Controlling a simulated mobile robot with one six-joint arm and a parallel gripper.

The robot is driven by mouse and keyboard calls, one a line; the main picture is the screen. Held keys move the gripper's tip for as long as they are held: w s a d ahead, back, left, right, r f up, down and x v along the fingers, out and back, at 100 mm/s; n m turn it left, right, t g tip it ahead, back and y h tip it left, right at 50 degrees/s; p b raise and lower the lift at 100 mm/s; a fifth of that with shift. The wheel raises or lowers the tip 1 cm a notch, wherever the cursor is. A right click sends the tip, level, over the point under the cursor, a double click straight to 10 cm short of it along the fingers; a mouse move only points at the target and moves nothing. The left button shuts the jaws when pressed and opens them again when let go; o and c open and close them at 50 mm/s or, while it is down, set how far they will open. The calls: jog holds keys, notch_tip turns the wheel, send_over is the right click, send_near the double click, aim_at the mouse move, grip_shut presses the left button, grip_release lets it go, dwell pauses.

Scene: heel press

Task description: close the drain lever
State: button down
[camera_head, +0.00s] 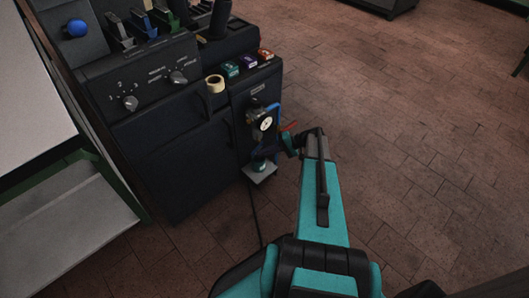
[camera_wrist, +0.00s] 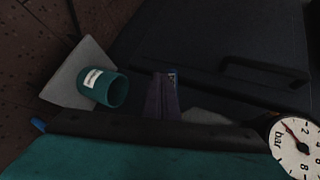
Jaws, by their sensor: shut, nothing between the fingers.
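A white-faced gauge (camera_head: 265,124) is on the dark unit at the front of the machine. It also shows at the right edge of the wrist view (camera_wrist: 296,145). A small red-orange piece (camera_head: 289,126) sticks out right of the gauge, and a blue part (camera_head: 273,108) is above it. I cannot tell which is the drain lever. In the head view my wrist is just below right of the gauge, and the fingertips cannot be made out.
A teal cup (camera_wrist: 104,88) with a white label is on a grey plate (camera_wrist: 62,80), low beneath the gauge. The machine (camera_head: 175,135) has knobs and levers above. A tape roll (camera_head: 215,84) sits on its ledge. The brick floor (camera_head: 420,130) at right is clear.

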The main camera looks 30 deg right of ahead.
jog(key=shift+r, duration=0.15)
jog(key=shift+r+p, duration=0.35)
jog(key=shift+r, duration=0.35)
dwell(0.4)
jog(key=shift+f, duration=0.1)
jog(key=s+d+f, duration=0.3)
jog(key=s+d, duration=0.3)
jog(key=d, duration=0.3)
jog(key=shift+s+f, duration=0.35)
jog(key=shift+s, duration=0.05)
jog(key=shift+d, duration=0.1)
dwell(0.3)
